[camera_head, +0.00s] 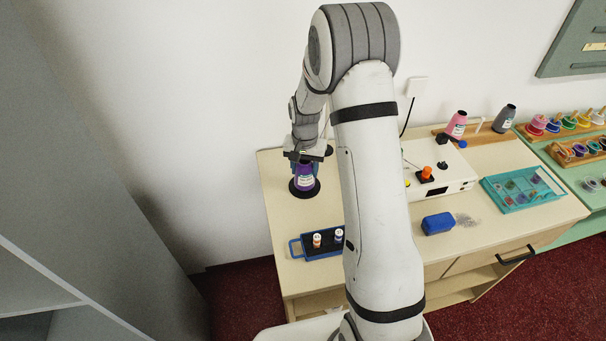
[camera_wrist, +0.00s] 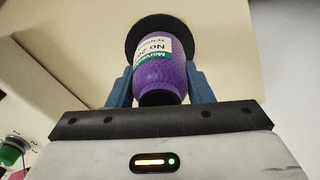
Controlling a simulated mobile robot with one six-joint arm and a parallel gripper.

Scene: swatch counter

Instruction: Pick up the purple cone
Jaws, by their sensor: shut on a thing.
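The purple cone (camera_wrist: 158,75) carries a white and green label. In the wrist view it sits between the two blue fingers of my gripper (camera_wrist: 158,88), which are shut on its sides. Its wider end is toward a round black disc (camera_wrist: 140,27). In the head view the purple cone (camera_head: 305,178) stands upright at the back left of the counter, above the black disc (camera_head: 291,188). I cannot tell whether it touches the disc. My gripper (camera_head: 304,166) comes down on it from above, and its fingers are partly hidden there.
A blue tray (camera_head: 297,248) with small bottles lies in front of the cone. A white box (camera_head: 455,172) with an orange knob, a blue block (camera_head: 438,223) and a teal tray (camera_head: 548,197) are to the right. Pink (camera_head: 457,124) and grey (camera_head: 504,118) cones stand at the back.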

